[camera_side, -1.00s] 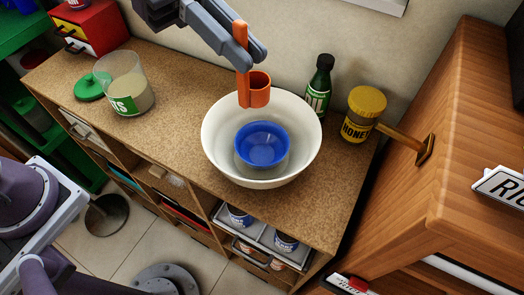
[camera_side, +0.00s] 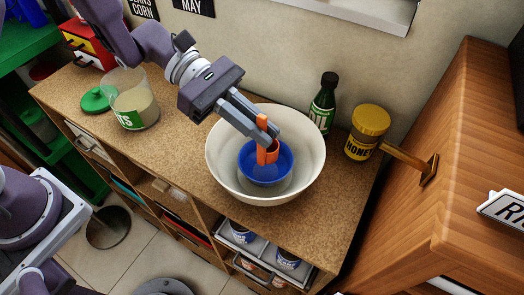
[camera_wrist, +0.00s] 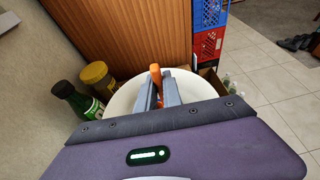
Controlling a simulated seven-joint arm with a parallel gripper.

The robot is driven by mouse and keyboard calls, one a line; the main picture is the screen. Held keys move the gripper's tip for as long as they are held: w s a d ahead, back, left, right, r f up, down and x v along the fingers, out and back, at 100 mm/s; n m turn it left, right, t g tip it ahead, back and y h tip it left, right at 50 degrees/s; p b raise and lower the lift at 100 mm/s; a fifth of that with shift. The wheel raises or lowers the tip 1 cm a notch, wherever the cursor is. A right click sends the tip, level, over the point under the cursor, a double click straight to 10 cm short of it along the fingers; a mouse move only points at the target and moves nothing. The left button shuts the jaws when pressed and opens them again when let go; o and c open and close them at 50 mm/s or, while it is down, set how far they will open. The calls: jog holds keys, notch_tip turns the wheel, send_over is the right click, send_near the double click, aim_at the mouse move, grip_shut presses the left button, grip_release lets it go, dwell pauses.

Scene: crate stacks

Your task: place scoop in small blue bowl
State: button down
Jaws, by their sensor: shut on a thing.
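An orange scoop (camera_side: 267,152) is held by its handle in my gripper (camera_side: 264,132), which is shut on it. The scoop's cup hangs down over the small blue bowl (camera_side: 250,172) and overlaps its inside in the side view. I cannot tell whether it touches the bowl's bottom. The blue bowl sits inside a large white bowl (camera_side: 222,150) on the counter. In the wrist view, the scoop's orange handle (camera_wrist: 156,74) shows between the fingers, in front of the white bowl (camera_wrist: 196,82).
A green oil bottle (camera_side: 323,103) and a yellow honey jar (camera_side: 367,132) stand right of the white bowl. A clear jar (camera_side: 134,100) and green lid (camera_side: 97,99) stand at left. A wooden cabinet (camera_side: 460,150) bounds the right side.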

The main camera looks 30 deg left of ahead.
aim_at(258, 145)
notch_tip(258, 145, down, 5)
jog(key=shift+r, duration=0.1)
jog(key=c, duration=1.5)
grip_release()
